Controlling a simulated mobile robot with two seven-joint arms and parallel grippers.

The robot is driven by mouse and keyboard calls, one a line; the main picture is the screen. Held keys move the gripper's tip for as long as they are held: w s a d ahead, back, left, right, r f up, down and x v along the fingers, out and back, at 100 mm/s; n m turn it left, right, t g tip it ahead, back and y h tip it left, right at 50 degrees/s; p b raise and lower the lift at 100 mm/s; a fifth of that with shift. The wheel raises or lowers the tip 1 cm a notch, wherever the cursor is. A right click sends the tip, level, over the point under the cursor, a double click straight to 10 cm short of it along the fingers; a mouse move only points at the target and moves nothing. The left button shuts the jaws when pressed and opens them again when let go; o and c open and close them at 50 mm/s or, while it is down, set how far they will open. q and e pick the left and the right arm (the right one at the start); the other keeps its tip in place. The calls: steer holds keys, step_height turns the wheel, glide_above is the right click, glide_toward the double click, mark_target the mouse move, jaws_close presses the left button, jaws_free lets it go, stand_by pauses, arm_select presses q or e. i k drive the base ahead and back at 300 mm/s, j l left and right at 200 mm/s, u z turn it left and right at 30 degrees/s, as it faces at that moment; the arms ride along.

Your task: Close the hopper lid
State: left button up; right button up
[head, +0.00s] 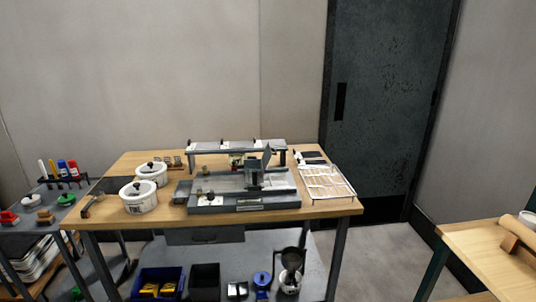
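A grey bench machine (243,204) sits on the wooden table, right of its middle. On its right half stands a small grey box-like part (272,180) that looks like the hopper. A thin dark plate (267,157) stands up steeply at this part, apparently the hopper lid in a raised position. The hopper's inside and the lid's hinge are too small to make out. Neither of my grippers is in view.
The wooden table (340,207) also holds two white tubs (139,197) at left, a raised grey shelf (237,146) behind the machine and a pale wire rack (326,183) at right. Bins and pots stand on its lower shelf. Side tables flank it; grey floor shows at right.

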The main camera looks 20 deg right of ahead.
mark_target(267, 153)
steer(key=i+l+u, duration=0.1)
steer(key=l, duration=0.4)
steer(key=i+l+u, duration=0.1)
steer(key=i+l, duration=0.15)
steer(key=l, duration=0.25)
steer(key=i+l+u, duration=0.15)
steer(key=l, duration=0.4)
steer(key=i+l+u, duration=0.1)
steer(key=l, duration=0.4)
steer(key=i+l+u, duration=0.1)
steer(key=l, duration=0.45)
steer(key=i+l+u, duration=0.1)
steer(key=l, duration=0.45)
steer(key=k+j+u, duration=0.25)
steer(key=j+u, duration=0.2)
